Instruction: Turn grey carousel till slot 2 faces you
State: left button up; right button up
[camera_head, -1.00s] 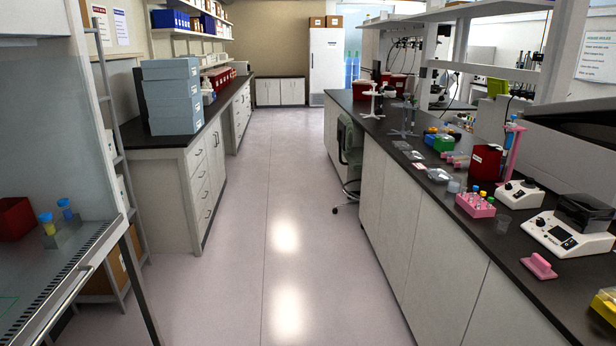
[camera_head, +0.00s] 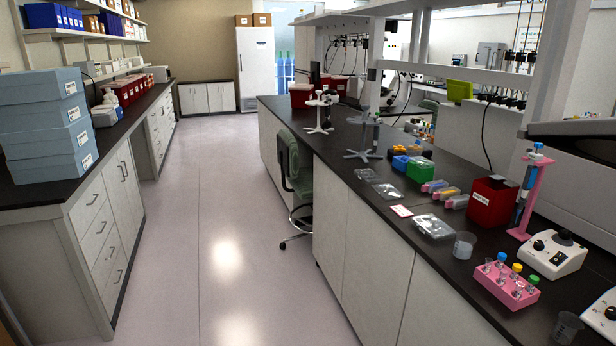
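A grey carousel (camera_head: 364,128) stands upright on the black bench top right of the aisle, some way ahead of me. It has a thin post on a splayed foot. A white carousel (camera_head: 319,112) of similar shape stands just behind it and to its left. A slim dark upright item shows at the grey carousel's right side. Slot numbers are too small to read, so I cannot tell which slot faces me. Neither of my grippers is in view.
The right bench (camera_head: 400,210) carries a pink tube rack (camera_head: 505,284), a red box (camera_head: 492,203), a clear beaker (camera_head: 464,245) and plastic packs. A green chair (camera_head: 296,165) stands against its front. The aisle floor (camera_head: 215,220) is clear; blue boxes (camera_head: 45,130) sit on the left bench.

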aim_at(364, 121)
jog(key=i+z, duration=0.3)
jog(key=i, duration=0.5)
jog(key=i+j+z, duration=0.1)
jog(key=i+z, duration=0.15)
jog(key=i, duration=0.55)
